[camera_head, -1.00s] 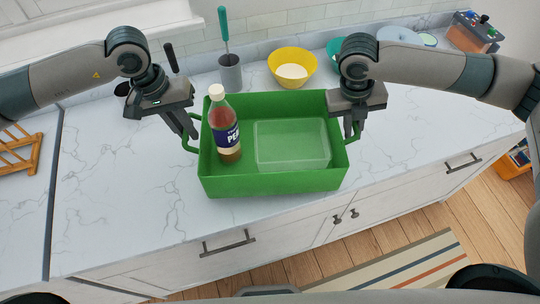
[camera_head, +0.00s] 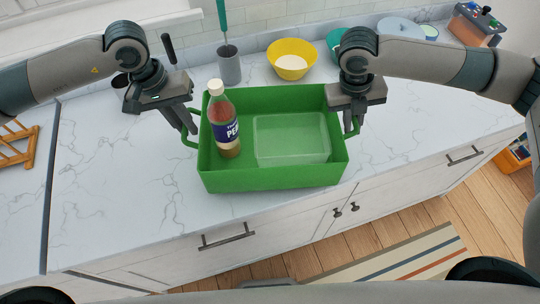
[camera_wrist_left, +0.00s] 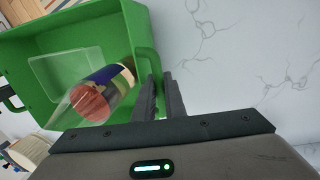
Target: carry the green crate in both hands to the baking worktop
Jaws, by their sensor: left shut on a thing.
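The green crate (camera_head: 272,178) is level over the marble worktop in the head view. I cannot tell whether its base touches the worktop. It holds a sauce bottle (camera_head: 226,130) with a white cap, upright at its left, and a clear green-tinted box (camera_head: 292,140). My left gripper (camera_head: 191,130) is shut on the crate's left handle; in the left wrist view its fingers (camera_wrist_left: 160,95) close at the handle (camera_wrist_left: 148,62) beside the bottle. My right gripper (camera_head: 352,127) is at the right handle and looks shut on it, its fingertips partly hidden.
Behind the crate stand a grey cup (camera_head: 229,68) with a green-handled utensil, a yellow bowl (camera_head: 291,64) and a teal bowl (camera_head: 336,42). A wooden rack (camera_head: 18,147) is at far left. The marble worktop (camera_head: 120,190) is clear left of the crate. A striped rug (camera_head: 400,262) lies on the floor.

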